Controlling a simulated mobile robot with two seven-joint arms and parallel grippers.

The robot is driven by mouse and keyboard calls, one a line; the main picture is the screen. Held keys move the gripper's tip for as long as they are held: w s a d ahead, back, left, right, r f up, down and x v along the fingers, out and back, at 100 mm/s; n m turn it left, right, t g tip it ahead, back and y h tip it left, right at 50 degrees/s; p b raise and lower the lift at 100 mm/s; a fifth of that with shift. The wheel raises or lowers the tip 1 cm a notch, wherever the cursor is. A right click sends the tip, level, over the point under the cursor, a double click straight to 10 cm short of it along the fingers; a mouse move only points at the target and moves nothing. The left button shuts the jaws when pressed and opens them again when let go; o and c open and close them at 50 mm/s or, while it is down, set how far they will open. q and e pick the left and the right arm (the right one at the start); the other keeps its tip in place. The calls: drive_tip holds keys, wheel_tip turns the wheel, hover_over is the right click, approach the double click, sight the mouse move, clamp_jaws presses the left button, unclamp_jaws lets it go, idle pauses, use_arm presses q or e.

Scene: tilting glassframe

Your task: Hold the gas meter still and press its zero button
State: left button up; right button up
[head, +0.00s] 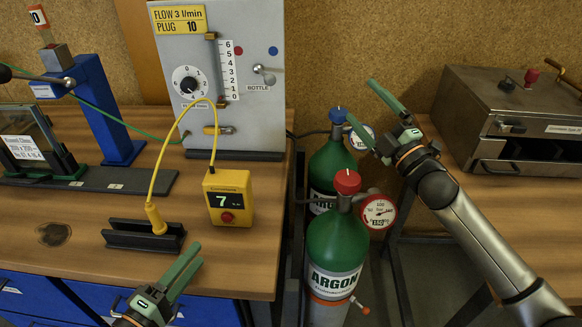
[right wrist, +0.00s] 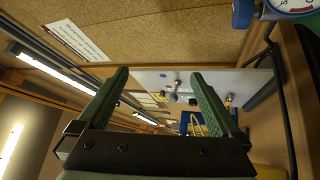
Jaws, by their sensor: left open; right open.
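The yellow gas meter (head: 244,206) stands upright on the bench near its right end. Its dark display shows a 7, and a red button (head: 227,217) sits below it. My left gripper (head: 194,257) is open and empty at the bench's front edge, in front of the meter and a little to its left, not touching it. My right gripper (head: 362,102) is open and empty, well to the right of the meter, above the gap beyond the bench. The right wrist view shows its two green fingers (right wrist: 160,80) apart with nothing between them.
Green argon cylinders (head: 335,243) with gauges stand right of the bench. A metal oven (head: 470,110) is at far right.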

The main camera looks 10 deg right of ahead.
sight(234, 184)
drive_tip(key=s+a+r+n+g+y, duration=0.25)
drive_tip(key=a+n+g+y, duration=0.75)
drive_tip(key=a+n, duration=0.85)
drive_tip(key=s+d+f+n+g+h, duration=0.1)
drive_tip(key=s+f+n+g, duration=0.15)
drive_tip(key=f+n, duration=0.35)
drive_tip(key=s+f+n+g+h, duration=0.15)
drive_tip(key=f+n+g, duration=0.25)
drive_tip(key=n, duration=0.4)
drive_tip(key=shift+m, duration=0.25)
drive_tip(key=x, duration=0.8)
drive_tip(key=w+x, duration=0.1)
drive_tip(key=x, duration=0.3)
drive_tip(key=shift+f, duration=0.3)
clamp_jaws()
use_arm(q)
clamp_jaws()
